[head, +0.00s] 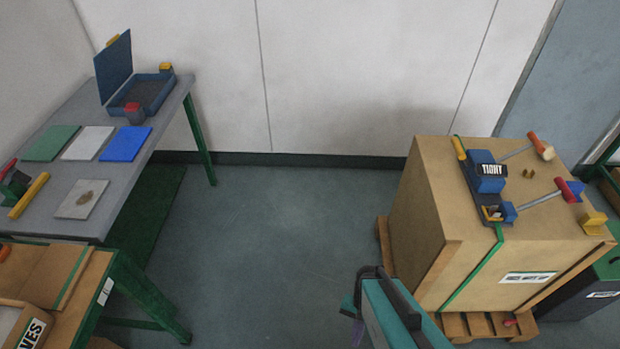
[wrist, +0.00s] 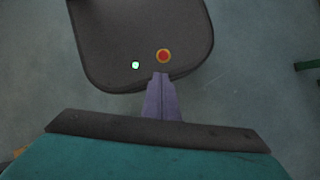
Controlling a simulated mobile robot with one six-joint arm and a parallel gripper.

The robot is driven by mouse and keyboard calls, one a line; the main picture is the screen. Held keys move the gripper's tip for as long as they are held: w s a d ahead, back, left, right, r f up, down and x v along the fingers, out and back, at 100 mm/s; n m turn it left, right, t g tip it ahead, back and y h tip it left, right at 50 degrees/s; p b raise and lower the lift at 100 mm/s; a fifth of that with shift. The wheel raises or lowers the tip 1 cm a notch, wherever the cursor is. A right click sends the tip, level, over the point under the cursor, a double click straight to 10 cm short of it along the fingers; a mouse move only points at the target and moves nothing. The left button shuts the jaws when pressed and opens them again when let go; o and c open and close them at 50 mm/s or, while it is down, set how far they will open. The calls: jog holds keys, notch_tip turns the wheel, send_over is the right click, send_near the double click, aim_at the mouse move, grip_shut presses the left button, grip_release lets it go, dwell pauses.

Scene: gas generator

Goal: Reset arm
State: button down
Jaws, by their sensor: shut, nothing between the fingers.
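My arm (head: 395,312) shows at the bottom centre of the head view, over the floor and left of the big cardboard box. In the wrist view my gripper (wrist: 162,78) is a purple pair of fingers shut together, with nothing between them. Beyond the fingertips is a dark rounded panel (wrist: 115,35) with a red round button ringed in yellow and a small green light. In the head view the fingers are mostly hidden or too small to tell.
A large cardboard box (head: 425,200) on a pallet (head: 485,326) stands at the right with tools on top. A grey table (head: 130,175) with an open blue case (head: 115,70) and coloured squares is at the left. A wooden bench (head: 80,300) is at the front left. The floor (head: 280,240) between is clear.

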jog(key=shift+s+d+r+n+h, duration=0.15)
jog(key=shift+d+n, duration=0.2)
jog(key=shift+n, duration=0.6)
jog(key=shift+s+d+n+h, duration=0.2)
jog(key=shift+d+n, duration=0.1)
jog(key=shift+n, duration=0.6)
jog(key=shift+s+d+r+n+h, duration=0.15)
jog(key=shift+d+n, duration=0.2)
jog(key=shift+n, duration=0.6)
